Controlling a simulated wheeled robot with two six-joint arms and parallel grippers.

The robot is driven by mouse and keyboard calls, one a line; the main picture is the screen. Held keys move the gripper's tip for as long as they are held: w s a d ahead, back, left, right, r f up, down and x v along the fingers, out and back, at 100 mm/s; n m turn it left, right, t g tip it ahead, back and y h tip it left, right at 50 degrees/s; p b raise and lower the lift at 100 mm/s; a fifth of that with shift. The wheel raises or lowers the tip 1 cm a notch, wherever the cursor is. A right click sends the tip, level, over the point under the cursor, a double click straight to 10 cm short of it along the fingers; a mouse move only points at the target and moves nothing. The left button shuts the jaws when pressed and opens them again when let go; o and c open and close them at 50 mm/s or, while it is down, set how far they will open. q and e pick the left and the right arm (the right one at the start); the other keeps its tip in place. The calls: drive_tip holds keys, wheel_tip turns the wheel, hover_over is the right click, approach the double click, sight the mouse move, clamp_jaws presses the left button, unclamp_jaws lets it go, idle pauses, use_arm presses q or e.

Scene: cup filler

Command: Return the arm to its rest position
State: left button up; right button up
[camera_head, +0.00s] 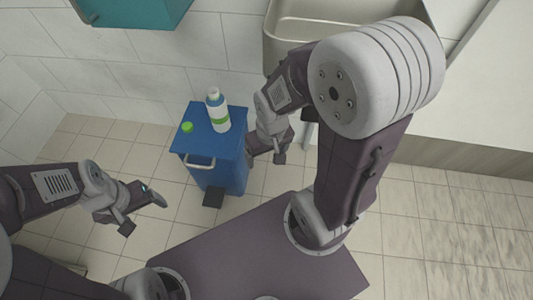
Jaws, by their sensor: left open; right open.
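My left gripper (143,209) hangs at the lower left over the tiled floor, open and empty, apart from the blue cabinet. My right gripper (264,157) is beside the right side of the blue cabinet (208,150); it is open and nothing shows between its fingers. My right arm rises large in the middle right of the head view and hides part of what is behind it. A white bottle with a blue and green label (217,111) stands on the cabinet top. A small green cap or cup (187,127) sits to its left.
The cabinet has a light handle on its front. A sink basin (345,12) is at the upper centre, partly behind my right arm. A teal box (135,8) is at the top left. The tiled floor (140,145) between my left gripper and the cabinet is clear.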

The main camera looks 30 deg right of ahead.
drive_tip(key=shift+r, duration=0.1)
wheel_tip(320, 180, up, 36)
drive_tip(key=p, duration=3.6)
drive_tip(key=shift+r+p, duration=0.25)
drive_tip(key=shift+p, duration=0.15)
